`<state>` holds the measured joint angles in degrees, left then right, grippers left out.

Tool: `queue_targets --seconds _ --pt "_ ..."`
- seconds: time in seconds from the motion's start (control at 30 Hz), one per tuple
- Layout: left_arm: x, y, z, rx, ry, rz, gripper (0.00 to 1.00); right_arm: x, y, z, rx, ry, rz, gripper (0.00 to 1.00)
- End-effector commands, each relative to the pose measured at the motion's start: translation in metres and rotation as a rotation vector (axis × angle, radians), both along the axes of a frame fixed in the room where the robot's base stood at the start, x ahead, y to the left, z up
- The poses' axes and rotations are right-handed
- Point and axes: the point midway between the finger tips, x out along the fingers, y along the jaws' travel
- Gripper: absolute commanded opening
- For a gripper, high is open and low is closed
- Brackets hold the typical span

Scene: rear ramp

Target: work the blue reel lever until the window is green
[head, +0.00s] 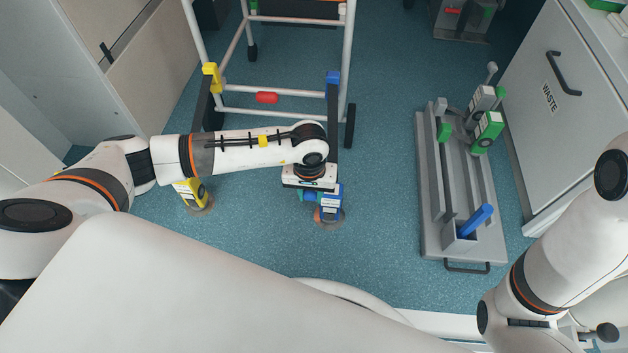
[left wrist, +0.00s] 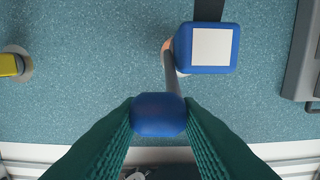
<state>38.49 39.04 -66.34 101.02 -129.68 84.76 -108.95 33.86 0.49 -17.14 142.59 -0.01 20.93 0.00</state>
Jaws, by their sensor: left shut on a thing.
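The blue reel (head: 330,204) sits at a floor anchor below the blue-clipped dark strap (head: 332,120). In the left wrist view its blue housing (left wrist: 233,48) has a pale, white-looking square face (left wrist: 210,47); no green shows on it. A grey lever (left wrist: 172,76) runs from the housing to a rounded blue knob (left wrist: 158,115). My left gripper (left wrist: 159,118) has its green fingers closed on either side of that knob. In the head view my left wrist hides the lever and most of the fingers. My right gripper is out of view.
A wheeled white tube frame (head: 300,90) stands ahead, with a red pedal (head: 266,98). A yellow reel (head: 190,193) is on the floor at left. A grey rack (head: 432,215) with green-marked reels stands right, beside the waste cabinet (head: 530,100). Floor between blue reel and rack is clear.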

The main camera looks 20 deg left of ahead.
Motion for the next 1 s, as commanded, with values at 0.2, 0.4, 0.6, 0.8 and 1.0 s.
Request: queue_targets --seconds 0.2,0.4,0.6,0.8,1.0 --pt "-0.020 -0.004 -0.012 0.002 0.019 -0.004 0.00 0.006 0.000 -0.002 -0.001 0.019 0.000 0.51" --pt "-0.026 -0.006 -0.017 0.003 0.019 -0.003 0.00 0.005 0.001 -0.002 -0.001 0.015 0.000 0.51" --pt "-0.028 -0.006 -0.019 0.002 0.018 -0.003 0.00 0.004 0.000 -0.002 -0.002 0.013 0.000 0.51" --pt "-0.027 -0.006 -0.019 0.002 0.016 -0.002 0.00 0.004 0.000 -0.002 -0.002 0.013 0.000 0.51" --pt "-0.026 -0.006 -0.018 0.002 0.014 -0.001 0.43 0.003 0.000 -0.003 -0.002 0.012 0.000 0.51"
